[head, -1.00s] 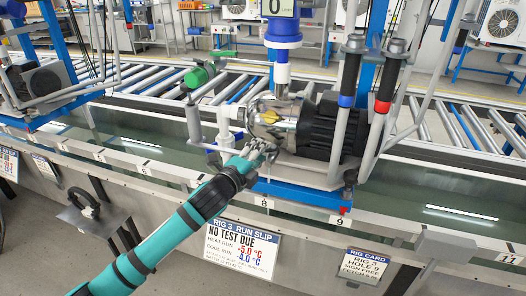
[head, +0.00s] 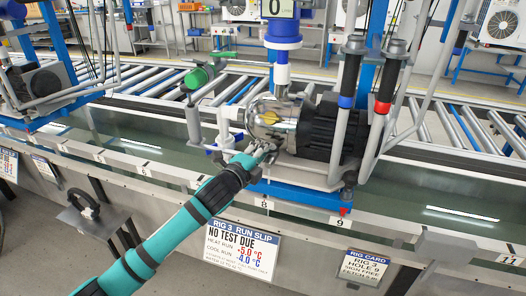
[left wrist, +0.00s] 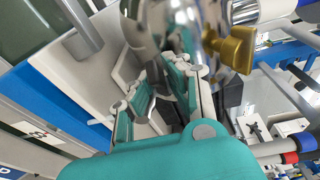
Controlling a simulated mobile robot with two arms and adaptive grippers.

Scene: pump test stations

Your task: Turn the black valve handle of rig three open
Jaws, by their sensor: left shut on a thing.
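Rig three's pump, with a shiny metal front (head: 268,118) and a black ribbed motor (head: 318,132), stands on a blue base (head: 300,194). My left gripper (head: 262,150) is at the lower front of this pump. Its teal fingers (left wrist: 172,92) show close up in the left wrist view, shut on a dark part just under the metal housing (left wrist: 180,22). That part fits the black valve handle, but the fingers hide most of it and its angle cannot be told. A brass fitting (left wrist: 232,48) sits beside the fingers. My right gripper is not in view.
White and grey pipes (head: 350,100) rise around the pump. A rig 3 run slip (head: 238,248) and a rig card (head: 365,266) hang on the front rail. A roller conveyor (head: 150,95) runs behind.

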